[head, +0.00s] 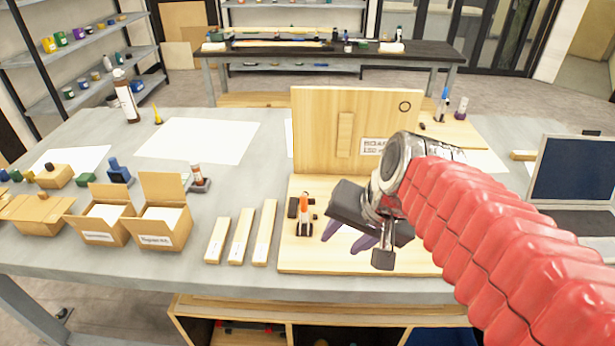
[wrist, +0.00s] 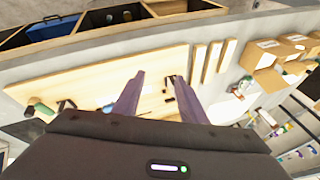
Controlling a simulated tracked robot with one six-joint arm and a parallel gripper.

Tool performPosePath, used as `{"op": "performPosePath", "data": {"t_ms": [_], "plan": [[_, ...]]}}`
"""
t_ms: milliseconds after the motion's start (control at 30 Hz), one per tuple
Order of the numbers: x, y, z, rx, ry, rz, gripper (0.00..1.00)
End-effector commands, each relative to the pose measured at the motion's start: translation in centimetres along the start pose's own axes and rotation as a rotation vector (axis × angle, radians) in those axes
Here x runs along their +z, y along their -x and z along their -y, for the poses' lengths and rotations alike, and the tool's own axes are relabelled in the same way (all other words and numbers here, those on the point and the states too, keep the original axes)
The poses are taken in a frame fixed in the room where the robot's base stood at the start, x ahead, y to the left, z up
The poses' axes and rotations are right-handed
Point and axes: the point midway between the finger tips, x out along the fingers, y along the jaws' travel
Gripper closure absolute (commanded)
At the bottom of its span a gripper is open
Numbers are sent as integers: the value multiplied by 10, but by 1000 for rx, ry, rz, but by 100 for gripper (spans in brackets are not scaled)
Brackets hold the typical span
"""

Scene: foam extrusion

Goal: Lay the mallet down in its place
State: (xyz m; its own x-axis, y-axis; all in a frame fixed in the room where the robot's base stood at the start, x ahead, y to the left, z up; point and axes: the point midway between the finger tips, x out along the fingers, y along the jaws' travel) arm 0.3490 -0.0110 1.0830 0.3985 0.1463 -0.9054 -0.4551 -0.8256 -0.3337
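My gripper (head: 345,240) hangs over the front part of the wooden board (head: 290,262). I cannot pick out a mallet for certain in either view. My arm hides the right part of the board in the head view. In the wrist view, a green-ended item (wrist: 42,107) and small dark pieces lie at the board's left end.
A wooden panel (head: 325,125) stands upright at the board's back. Several pale wood strips (head: 241,237) lie left of the board, then open cardboard boxes (head: 165,220). A laptop (head: 575,170) stands at the right. White sheets lie on the grey table behind.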

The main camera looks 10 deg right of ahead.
Motion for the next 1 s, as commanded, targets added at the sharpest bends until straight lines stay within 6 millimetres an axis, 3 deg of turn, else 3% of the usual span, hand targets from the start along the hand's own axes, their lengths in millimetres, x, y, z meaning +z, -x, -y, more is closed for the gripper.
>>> {"op": "performPosePath", "data": {"t_ms": [200,367,1000], "plan": [[35,14,-6,73,384,-74,62],[45,19,-12,111,554,-111,62],[46,19,-14,121,589,-118,62]]}}
